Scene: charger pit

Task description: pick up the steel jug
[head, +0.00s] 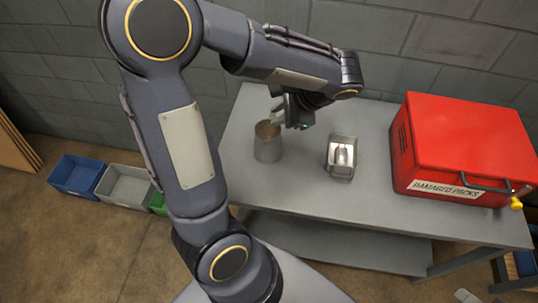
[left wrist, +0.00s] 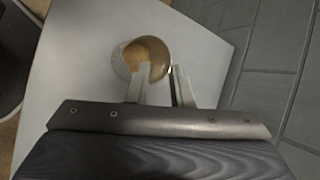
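The steel jug (head: 268,150) stands upright on the left part of the grey table, its open mouth brownish inside. My left gripper (head: 276,118) reaches down at the jug's rim from the back right. In the left wrist view the jug (left wrist: 147,58) lies just beyond the fingertips. The two fingers (left wrist: 164,70) are apart: one overlaps the jug's mouth, the other is just outside the rim on the right. I cannot tell whether either finger touches the jug. My right gripper is not in view.
A small metal holder (head: 341,170) with a pale item stands right of the jug. A large red box (head: 465,140) labelled "DAMAGED PACKS" fills the table's right side. Blue (head: 77,177) and grey (head: 125,186) bins sit on the floor at left. A block wall runs behind.

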